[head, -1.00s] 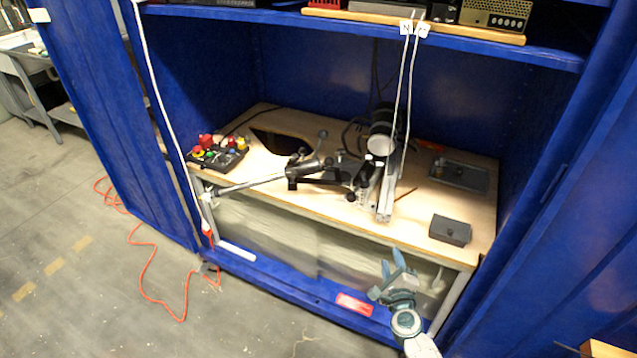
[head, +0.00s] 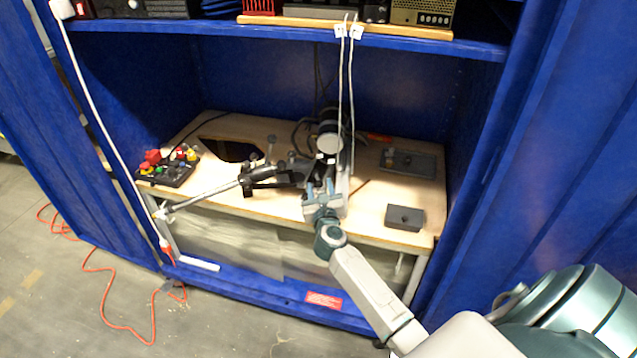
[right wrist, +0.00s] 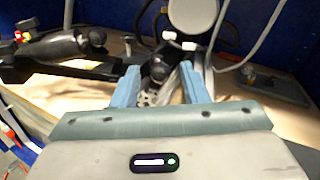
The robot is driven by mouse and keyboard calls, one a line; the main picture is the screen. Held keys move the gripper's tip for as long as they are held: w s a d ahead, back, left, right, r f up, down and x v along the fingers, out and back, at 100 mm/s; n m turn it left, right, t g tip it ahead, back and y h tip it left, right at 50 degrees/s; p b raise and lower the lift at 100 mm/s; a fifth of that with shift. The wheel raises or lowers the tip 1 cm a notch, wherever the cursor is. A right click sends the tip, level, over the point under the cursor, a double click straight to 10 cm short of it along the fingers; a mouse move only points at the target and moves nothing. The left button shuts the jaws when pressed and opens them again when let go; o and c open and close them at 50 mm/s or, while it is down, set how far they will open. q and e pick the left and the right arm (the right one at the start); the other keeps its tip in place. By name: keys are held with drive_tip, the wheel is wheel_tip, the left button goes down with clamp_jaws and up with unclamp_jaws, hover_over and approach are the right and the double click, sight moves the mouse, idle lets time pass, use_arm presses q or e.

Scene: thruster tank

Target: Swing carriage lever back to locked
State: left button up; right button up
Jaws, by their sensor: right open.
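The carriage assembly (head: 298,168), with black clamps and a metal rail, stands on the wooden bench top inside the blue cabinet. My right gripper (head: 322,188) is at its front. In the right wrist view my open right gripper (right wrist: 160,78) has its two blue fingers on either side of a dark rounded knob (right wrist: 158,69), which looks like a lever end. I cannot tell whether the fingers touch it. The gripper body hides the lower part of the carriage. The lever's locked position cannot be made out. My left gripper is not in view.
A control box (head: 168,168) with coloured buttons is at the bench's left. A small grey box (head: 404,217) and a grey tray (head: 410,163) are at the right. White cables (head: 348,90) hang down close to the gripper. A long metal bar (head: 205,196) extends left from the carriage.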

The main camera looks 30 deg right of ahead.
sight(317, 179)
drive_tip(key=shift+x, duration=1.25)
clamp_jaws()
